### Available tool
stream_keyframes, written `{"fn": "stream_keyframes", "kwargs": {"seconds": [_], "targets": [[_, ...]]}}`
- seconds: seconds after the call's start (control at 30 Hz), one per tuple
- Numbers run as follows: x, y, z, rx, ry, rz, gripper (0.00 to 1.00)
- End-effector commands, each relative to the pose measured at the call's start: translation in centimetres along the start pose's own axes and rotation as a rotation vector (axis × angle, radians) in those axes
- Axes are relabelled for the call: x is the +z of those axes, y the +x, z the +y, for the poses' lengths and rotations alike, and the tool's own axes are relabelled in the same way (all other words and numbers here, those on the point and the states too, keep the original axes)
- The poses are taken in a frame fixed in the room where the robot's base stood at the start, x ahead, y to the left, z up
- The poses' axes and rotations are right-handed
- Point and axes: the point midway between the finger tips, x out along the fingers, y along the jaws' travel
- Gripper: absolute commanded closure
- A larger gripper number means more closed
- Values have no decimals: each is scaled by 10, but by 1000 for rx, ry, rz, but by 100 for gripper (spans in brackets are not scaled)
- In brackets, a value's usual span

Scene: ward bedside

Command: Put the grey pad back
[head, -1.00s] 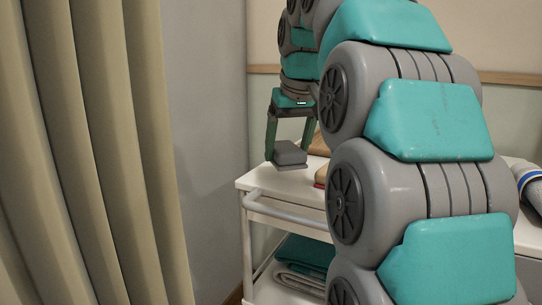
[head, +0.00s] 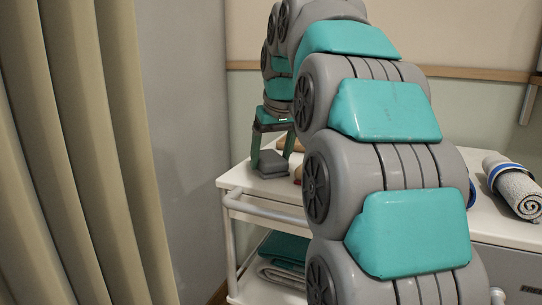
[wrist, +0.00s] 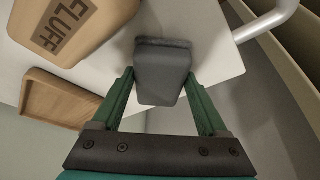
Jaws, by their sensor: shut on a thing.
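The grey pad (head: 270,164) is a small dark grey block, held between the fingers of my gripper (head: 271,150) over the left end of the white trolley top (head: 240,180). In the wrist view the pad (wrist: 162,75) sits between the two green fingers of my gripper (wrist: 160,85), which are shut on its sides. The white surface shows around the pad there, near its edge. I cannot tell whether the pad's underside touches the surface.
A tan box marked FLUFF (wrist: 75,28) and a wooden tray (wrist: 55,100) stand left of the pad in the wrist view. A rail (head: 265,208) runs along the trolley. Folded cloths (head: 285,250) lie below. A rolled towel (head: 515,188) lies right. A curtain (head: 80,150) hangs left.

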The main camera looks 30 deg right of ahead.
Motion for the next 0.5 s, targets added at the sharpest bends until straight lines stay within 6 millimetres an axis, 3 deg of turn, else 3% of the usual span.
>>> {"fn": "stream_keyframes", "kwargs": {"seconds": [0.13, 0.17, 0.37, 0.5], "targets": [[0, 0, 0, 0, 0, 0, 68], [0, 0, 0, 0, 0, 0, 21], [0, 0, 0, 0, 0, 0, 0], [0, 0, 0, 0, 0, -1, 0]]}}
